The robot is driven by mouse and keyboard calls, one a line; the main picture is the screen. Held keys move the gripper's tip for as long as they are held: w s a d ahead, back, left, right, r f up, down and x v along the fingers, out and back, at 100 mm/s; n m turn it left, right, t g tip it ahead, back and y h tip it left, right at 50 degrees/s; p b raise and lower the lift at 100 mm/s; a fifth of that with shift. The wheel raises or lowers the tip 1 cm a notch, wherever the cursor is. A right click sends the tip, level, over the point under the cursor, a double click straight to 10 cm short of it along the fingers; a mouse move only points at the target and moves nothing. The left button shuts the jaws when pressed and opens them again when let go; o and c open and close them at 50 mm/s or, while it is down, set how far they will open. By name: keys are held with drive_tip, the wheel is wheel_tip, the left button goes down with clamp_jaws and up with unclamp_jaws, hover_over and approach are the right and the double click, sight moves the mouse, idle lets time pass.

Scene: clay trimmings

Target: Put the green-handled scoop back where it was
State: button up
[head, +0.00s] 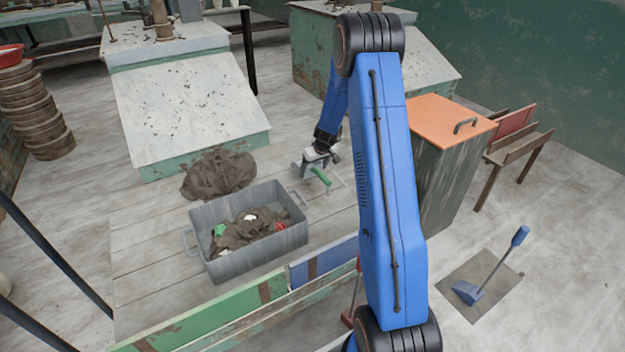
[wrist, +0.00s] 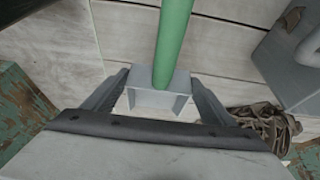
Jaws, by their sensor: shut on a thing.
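My gripper (head: 318,158) is at the far end of my blue arm, low over the pale plank floor and right of the grey tub. It is shut on the green-handled scoop (head: 321,176), whose green handle points down and right in the head view. In the wrist view, my gripper (wrist: 160,92) has a finger on each side of the scoop's grey, box-like part, and the green handle (wrist: 173,40) runs up out of the picture. A thin pale outline (head: 341,184) shows on the planks close by the handle. I cannot tell whether the scoop touches the floor.
The grey tub (head: 262,257) holds brown scraps with green, white and red bits. A brown cloth heap (head: 217,173) lies behind it. A tall bin with an orange lid (head: 437,117) stands right of my arm. A blue-handled scoop (head: 490,268) stands on a dark mat (head: 508,291).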

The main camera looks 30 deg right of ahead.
drive_tip(key=shift+f, duration=2.5)
drive_tip(key=o, duration=1.2)
